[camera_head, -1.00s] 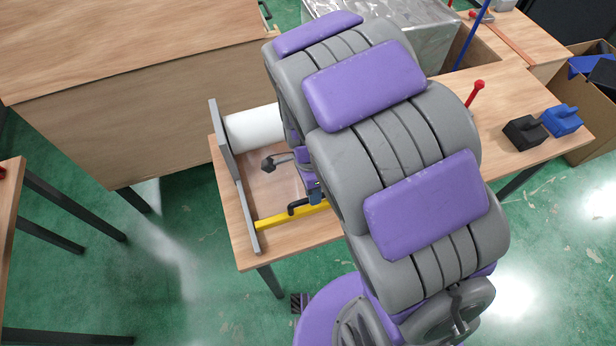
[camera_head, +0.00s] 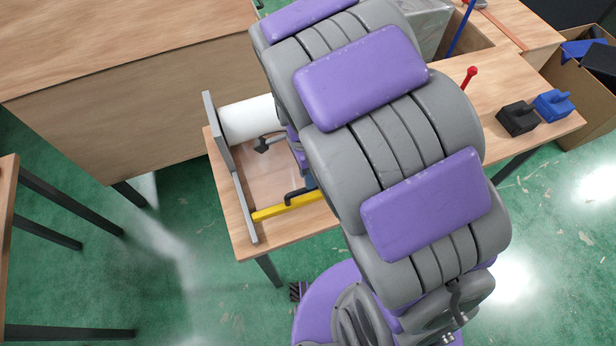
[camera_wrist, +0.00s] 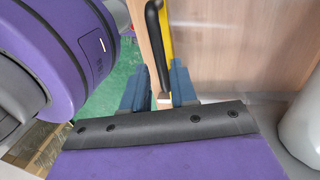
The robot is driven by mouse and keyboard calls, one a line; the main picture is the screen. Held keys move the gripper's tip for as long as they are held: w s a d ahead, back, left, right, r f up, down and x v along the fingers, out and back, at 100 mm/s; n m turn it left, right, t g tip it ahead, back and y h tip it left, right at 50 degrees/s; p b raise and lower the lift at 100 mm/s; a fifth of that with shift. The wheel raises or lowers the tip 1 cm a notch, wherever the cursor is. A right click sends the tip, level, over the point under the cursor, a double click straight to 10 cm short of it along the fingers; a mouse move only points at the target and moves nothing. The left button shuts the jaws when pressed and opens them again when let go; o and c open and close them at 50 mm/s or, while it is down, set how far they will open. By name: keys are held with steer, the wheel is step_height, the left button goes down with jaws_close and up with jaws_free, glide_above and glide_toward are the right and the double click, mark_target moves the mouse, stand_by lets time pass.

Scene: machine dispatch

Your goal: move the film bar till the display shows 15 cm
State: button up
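The film bar is a yellow bar (camera_head: 285,207) with a black bent handle (camera_head: 291,196), lying across the near end of the film machine on the table. In the wrist view the black handle (camera_wrist: 154,40) runs beside the yellow bar (camera_wrist: 166,40) and down between the two blue fingers of my gripper (camera_wrist: 158,90). The fingers stand apart on either side of the handle, and I see no clear grip on it. In the head view my arm hides most of my gripper. No display reading shows in either view.
A white film roll (camera_head: 248,119) sits by the grey machine frame (camera_head: 229,160), with a dark crank-like part (camera_head: 262,146) near it. A red-tipped lever (camera_head: 469,76), a black block (camera_head: 517,118) and a blue block (camera_head: 553,105) are at right. A wooden cabinet (camera_head: 130,120) stands at left.

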step_height(320, 180, up, 14)
steer(key=w+p, duration=0.2)
steer(key=shift+w+a+f, duration=0.15)
steer(key=shift+w+a, duration=0.2)
steer(key=shift+a, duration=0.1)
steer(key=s+d+n, duration=0.5)
steer(key=s+n, duration=0.2)
steer(key=s, duration=0.4)
steer(key=s+d+r+n, duration=0.1)
steer(key=s+d+n, duration=0.5)
steer(key=s, duration=0.4)
steer(key=shift+s+d+n+y, duration=0.25)
steer(key=shift+s+n+y, duration=0.1)
steer(key=shift+n, duration=0.55)
